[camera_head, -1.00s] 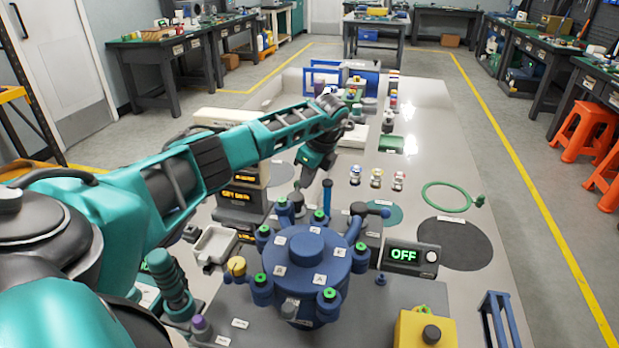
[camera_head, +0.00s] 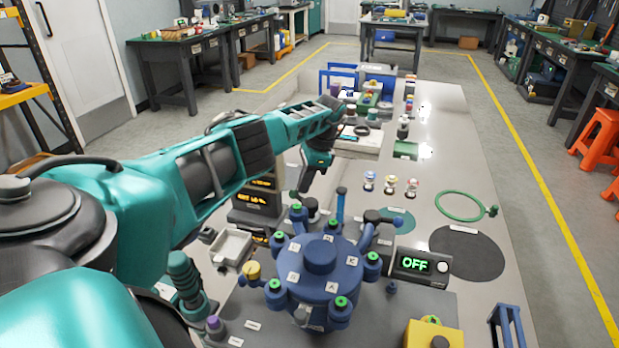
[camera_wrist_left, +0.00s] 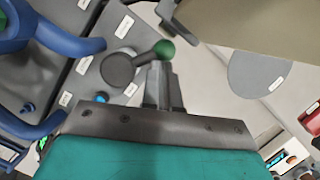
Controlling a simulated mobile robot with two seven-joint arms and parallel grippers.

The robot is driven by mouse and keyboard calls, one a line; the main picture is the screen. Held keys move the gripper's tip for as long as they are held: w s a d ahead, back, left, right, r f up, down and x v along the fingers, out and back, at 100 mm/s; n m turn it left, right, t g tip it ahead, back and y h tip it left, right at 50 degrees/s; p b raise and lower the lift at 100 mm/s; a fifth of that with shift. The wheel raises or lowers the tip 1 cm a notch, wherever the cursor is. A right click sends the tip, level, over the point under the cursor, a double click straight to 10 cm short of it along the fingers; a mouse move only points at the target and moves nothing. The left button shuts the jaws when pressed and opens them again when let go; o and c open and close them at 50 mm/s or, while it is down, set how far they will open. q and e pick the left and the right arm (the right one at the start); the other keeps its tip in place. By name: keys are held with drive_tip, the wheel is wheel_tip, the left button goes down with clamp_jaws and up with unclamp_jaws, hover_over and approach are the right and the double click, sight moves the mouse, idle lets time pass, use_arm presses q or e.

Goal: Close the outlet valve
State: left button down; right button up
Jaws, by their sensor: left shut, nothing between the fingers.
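A valve-like lever with a green ball knob (camera_wrist_left: 165,50) and a dark round hub (camera_wrist_left: 117,69) shows in the left wrist view; I cannot read its label, so I cannot be sure it is the outlet valve. My left gripper (camera_wrist_left: 162,66) is shut and empty, its fingertips just below the green knob in the picture. Whether they touch it I cannot tell. In the head view my left gripper (camera_head: 304,188) points down behind the blue vessel (camera_head: 317,279), which has several green-topped ports around its lid. The lever is not clear there. My right gripper is out of view.
A box reading OFF (camera_head: 422,264) stands right of the vessel. A blue upright post (camera_head: 340,206) stands close to the left gripper. A green ring (camera_head: 460,206) and dark disc (camera_head: 467,253) lie on the bench at right. A grey tray (camera_head: 231,247) is at left.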

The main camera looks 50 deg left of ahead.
use_arm(q)
drive_tip(key=shift+s+a+n+p, duration=0.3)
drive_tip(key=shift+s+n, duration=0.15)
drive_tip(key=shift+n, duration=0.35)
drive_tip(key=shift+s+a, duration=0.1)
drive_tip(key=shift+s, duration=0.55)
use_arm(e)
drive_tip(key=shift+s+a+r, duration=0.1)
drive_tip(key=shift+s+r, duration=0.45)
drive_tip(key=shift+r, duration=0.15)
use_arm(q)
drive_tip(key=shift+s+f+p, duration=0.1)
drive_tip(key=shift+s+p, duration=0.05)
drive_tip(key=shift+p, duration=0.15)
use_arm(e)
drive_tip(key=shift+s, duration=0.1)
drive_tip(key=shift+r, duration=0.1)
